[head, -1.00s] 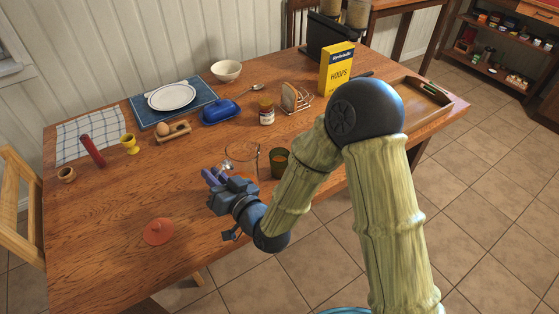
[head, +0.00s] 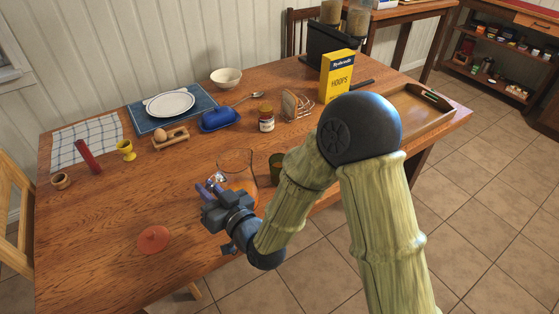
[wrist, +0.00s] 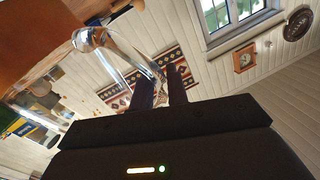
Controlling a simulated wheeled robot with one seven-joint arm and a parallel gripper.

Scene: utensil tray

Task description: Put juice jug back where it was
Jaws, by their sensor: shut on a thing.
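The juice jug (head: 238,172) is clear glass with orange juice low inside. In the head view it is over the near side of the table, just right of my gripper (head: 213,184). My gripper is shut on the jug, apparently at its glass handle. In the wrist view the clear glass (wrist: 122,58) shows at the dark fingers (wrist: 162,90). My gripper and arm hide part of the jug's lower body, and I cannot tell whether its base touches the table.
A dark green cup (head: 276,167) stands close right of the jug, partly behind my arm. Behind are a jam jar (head: 266,119), toast rack (head: 296,106), blue butter dish (head: 220,118) and egg holder (head: 170,139). The wooden table (head: 100,205) is clear around the lid.

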